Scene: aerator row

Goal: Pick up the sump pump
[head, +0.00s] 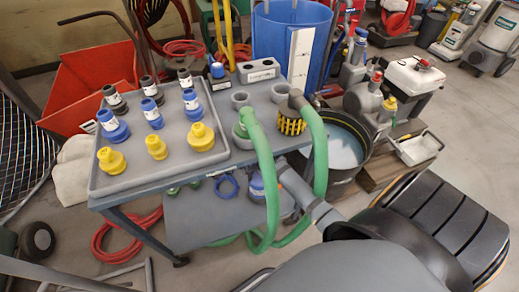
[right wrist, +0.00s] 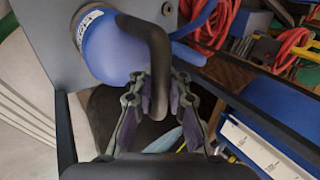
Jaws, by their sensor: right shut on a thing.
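The sump pump (right wrist: 112,45) has a rounded blue body with a white label and a dark curved handle (right wrist: 158,60). In the right wrist view my right gripper (right wrist: 156,92) is shut on this handle, one finger on each side. In the head view the blue pump (head: 257,187) shows on the cart's lower shelf, partly behind a green hose; the fingertips are hidden there. I cannot tell whether the pump rests on the shelf or is lifted. My left gripper is not in view.
The grey cart's upper tray (head: 138,171) holds yellow, blue and dark fittings. Green hoses (head: 267,180) hang over the cart's front right edge, close to the pump. A black tub (head: 342,182) stands right of the cart. Open floor lies at the far right.

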